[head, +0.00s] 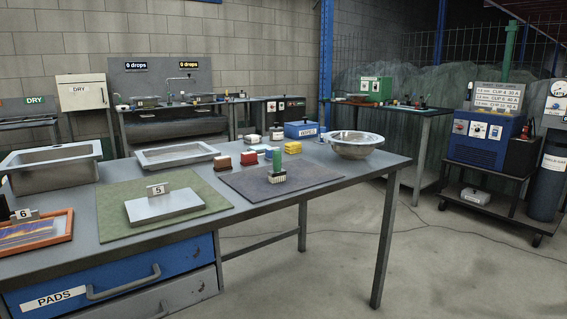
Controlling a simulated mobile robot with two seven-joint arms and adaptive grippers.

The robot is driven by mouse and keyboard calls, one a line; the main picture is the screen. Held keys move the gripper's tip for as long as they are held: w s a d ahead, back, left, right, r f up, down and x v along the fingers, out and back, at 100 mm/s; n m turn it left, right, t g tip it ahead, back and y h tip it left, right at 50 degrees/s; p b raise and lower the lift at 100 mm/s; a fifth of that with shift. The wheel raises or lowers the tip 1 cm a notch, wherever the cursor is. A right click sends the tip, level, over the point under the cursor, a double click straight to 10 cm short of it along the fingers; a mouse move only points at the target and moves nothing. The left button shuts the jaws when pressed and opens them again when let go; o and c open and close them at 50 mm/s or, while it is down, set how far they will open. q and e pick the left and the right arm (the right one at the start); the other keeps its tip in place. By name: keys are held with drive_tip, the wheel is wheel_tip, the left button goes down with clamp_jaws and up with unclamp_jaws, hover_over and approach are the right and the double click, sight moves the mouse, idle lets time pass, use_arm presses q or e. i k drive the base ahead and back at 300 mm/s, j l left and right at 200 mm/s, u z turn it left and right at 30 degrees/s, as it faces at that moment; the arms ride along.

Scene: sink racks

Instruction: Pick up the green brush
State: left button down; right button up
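The green brush (276,160) stands upright on a dark grey mat (312,178) on the right half of the metal table. Its green upper part points up and its pale bristle end rests on the mat. No other thing covers it in the head view. Neither of my grippers is in view.
Red and brown blocks (222,162) stand left of the brush, with yellow pads (292,147) behind. A metal bowl (355,144) sits at the right table end. A metal plate (164,205) numbered 5 lies on a green mat (115,215). Basins (176,154) stand left.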

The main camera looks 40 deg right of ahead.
sight(278, 175)
drive_tip(key=i+l, duration=0.35)
drive_tip(key=l, duration=0.15)
drive_tip(key=i+l, duration=0.35)
drive_tip(key=l, duration=0.2)
